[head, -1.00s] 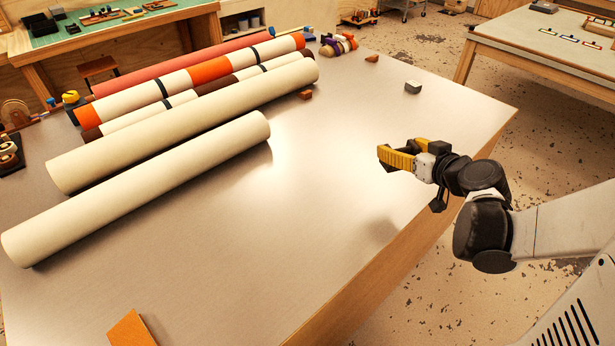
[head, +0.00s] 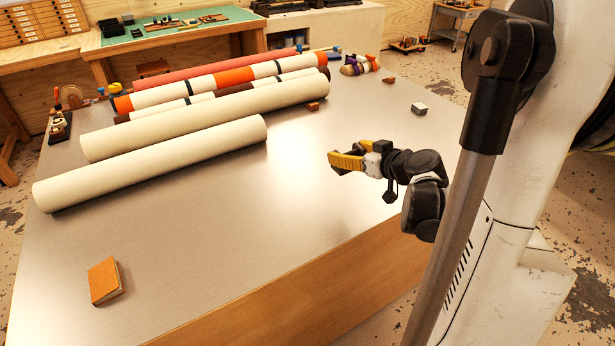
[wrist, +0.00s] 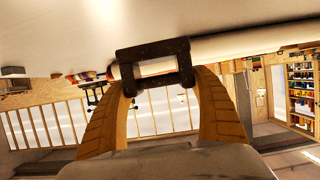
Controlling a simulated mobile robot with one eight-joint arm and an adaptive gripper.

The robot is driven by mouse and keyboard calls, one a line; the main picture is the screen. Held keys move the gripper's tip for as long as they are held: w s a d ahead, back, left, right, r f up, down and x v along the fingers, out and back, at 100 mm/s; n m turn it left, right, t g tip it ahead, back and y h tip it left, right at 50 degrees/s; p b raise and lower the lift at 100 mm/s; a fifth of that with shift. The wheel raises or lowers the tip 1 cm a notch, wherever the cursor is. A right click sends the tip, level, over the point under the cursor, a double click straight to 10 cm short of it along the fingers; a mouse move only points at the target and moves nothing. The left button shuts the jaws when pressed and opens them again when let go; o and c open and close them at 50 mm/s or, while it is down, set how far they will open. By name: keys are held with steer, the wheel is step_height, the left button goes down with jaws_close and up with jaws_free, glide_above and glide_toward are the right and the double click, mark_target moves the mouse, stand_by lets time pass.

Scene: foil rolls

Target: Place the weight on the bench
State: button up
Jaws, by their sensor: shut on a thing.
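My gripper (head: 345,161) has yellow-orange fingers and is above the right part of the grey bench (head: 225,225), near its wooden front side. In the head view the weight cannot be made out at the fingers. The gripper looks clear of the bench top, but the exact height cannot be told.
Several long rolls lie at the back left of the bench, a cream one (head: 150,165) nearest. An orange-topped block (head: 105,280) lies at front left and a small grey block (head: 419,108) at far right. The bench middle is clear.

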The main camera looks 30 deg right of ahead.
steer(key=w+a+f+b, duration=0.1)
steer(key=w+f, duration=0.1)
steer(key=w, duration=0.1)
steer(key=w+a+f+b, duration=0.1)
steer(key=w+f, duration=0.1)
steer(key=w, duration=0.2)
steer(key=w+a+f+b, duration=0.1)
steer(key=w+f, duration=0.1)
steer(key=w, duration=0.1)
steer(key=shift+w+a+f, duration=0.2)
steer(key=shift+w+f, duration=0.05)
steer(key=shift+f, duration=0.1)
steer(key=shift+f+b, duration=1.2)
steer(key=shift+f, duration=0.75)
steer(key=shift+f, duration=0.15)
steer(key=o, duration=1.4)
steer(key=shift+o, duration=0.2)
